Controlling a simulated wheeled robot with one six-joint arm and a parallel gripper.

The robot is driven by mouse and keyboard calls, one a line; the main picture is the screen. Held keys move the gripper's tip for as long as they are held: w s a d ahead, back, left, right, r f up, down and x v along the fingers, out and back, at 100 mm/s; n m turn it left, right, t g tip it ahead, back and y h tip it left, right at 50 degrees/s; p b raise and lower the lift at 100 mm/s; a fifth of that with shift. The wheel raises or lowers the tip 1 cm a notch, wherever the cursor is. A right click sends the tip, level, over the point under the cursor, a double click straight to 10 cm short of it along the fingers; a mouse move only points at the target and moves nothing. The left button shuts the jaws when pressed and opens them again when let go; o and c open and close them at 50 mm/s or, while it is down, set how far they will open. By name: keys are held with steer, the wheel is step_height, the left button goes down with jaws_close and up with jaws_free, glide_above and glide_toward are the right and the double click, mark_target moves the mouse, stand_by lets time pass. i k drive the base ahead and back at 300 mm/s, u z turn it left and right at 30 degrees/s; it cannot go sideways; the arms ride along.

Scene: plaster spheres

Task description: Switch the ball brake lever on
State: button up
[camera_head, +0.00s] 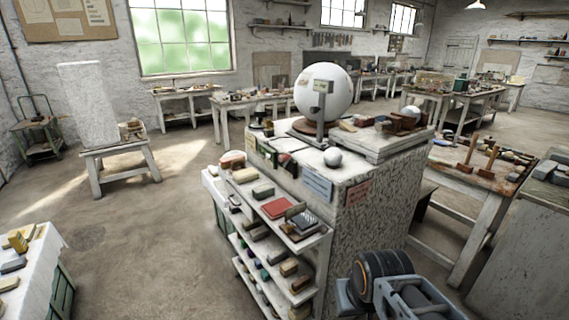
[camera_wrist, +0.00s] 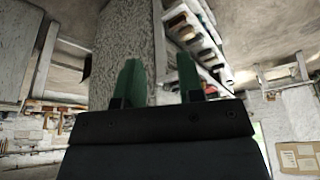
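A large white plaster sphere (camera_head: 326,92) rests on a round brown base on top of a speckled stone block. A grey upright post (camera_head: 320,118) with a small label plate and a dark piece near its top stands in front of the sphere. It may carry the brake lever, but the lever's shape and position are too small to tell. My gripper (camera_wrist: 157,65) shows in the wrist view with two green fingers apart and nothing between them. In the head view my arm is at the bottom right, well below and apart from the sphere.
The stone block (camera_head: 375,220) stands close ahead, with open shelves (camera_head: 283,245) of small blocks on its left side. A small white ball (camera_head: 332,157) lies on its top. A tool table (camera_head: 475,178) is to the right. Open floor (camera_head: 150,235) lies to the left.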

mark_target(286, 158)
steer(key=k, duration=0.65)
steer(key=u, duration=0.8)
steer(key=i, duration=1.45)
steer(key=z, duration=0.6)
